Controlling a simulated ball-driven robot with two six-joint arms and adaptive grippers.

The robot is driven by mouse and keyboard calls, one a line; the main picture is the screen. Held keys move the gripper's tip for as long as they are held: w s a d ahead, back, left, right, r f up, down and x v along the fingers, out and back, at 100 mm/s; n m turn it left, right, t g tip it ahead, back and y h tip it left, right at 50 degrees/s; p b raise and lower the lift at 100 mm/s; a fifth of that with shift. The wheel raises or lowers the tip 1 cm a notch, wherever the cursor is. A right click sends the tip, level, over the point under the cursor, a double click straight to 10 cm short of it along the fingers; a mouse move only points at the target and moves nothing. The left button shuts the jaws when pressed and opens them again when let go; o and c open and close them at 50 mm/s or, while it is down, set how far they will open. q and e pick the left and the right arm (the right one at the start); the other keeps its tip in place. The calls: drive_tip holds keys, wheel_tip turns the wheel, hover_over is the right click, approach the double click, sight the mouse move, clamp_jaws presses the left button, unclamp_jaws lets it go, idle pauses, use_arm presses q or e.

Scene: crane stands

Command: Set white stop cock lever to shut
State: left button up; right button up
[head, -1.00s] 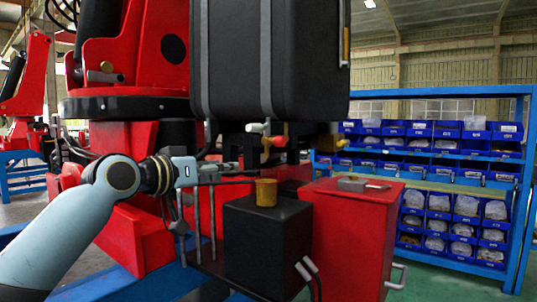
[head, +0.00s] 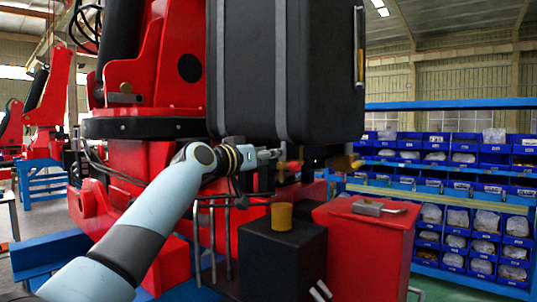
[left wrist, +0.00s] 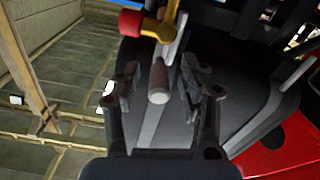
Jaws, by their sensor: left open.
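The stop cock lever (left wrist: 158,80) shows in the left wrist view as a grey-brown grip with a whitish rounded end, on a pale metal arm. My left gripper (left wrist: 160,88) is open, with one finger on each side of the lever; I cannot tell whether either touches it. In the head view my left gripper (head: 268,154) is under the black tank, and the white lever cannot be made out behind it. A red-tipped lever (left wrist: 131,22) on a brass valve (left wrist: 158,28) is close beside it. My right gripper is not in view.
The black ribbed tank (head: 300,70) hangs just above my left gripper. Below are a black box (head: 282,255) with a brass cap (head: 281,216) and a red box (head: 365,250). A blue shelf rack (head: 450,104) with bins stands at the right.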

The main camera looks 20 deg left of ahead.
use_arm(q)
clamp_jaws()
idle(0.4)
